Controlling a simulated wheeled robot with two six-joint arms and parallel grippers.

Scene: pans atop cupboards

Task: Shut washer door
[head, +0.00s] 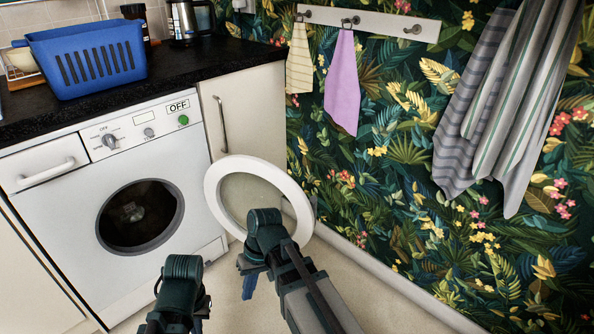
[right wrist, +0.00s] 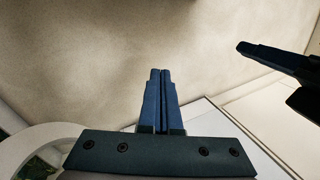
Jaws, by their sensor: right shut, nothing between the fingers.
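The white washer (head: 70,205) stands at the left in the head view, its dark round drum opening (head: 140,215) uncovered. Its round door (head: 213,192), a white ring with a see-through middle, stands swung open to the right of the opening. My right gripper (head: 249,285) is in front of the door's lower part; its wrist covers part of the ring. In the right wrist view its blue fingers (right wrist: 162,98) are shut and empty, with the door's rim (right wrist: 38,143) at the lower left. My left gripper (head: 201,312) is low in the head view; its jaws are unclear.
A black counter (head: 205,72) above the washer carries a blue basket (head: 90,62) and a kettle (head: 190,20). A cupboard (head: 250,105) stands behind the door. Towels (head: 342,85) hang on the patterned wall at right. Some floor (head: 375,300) is clear.

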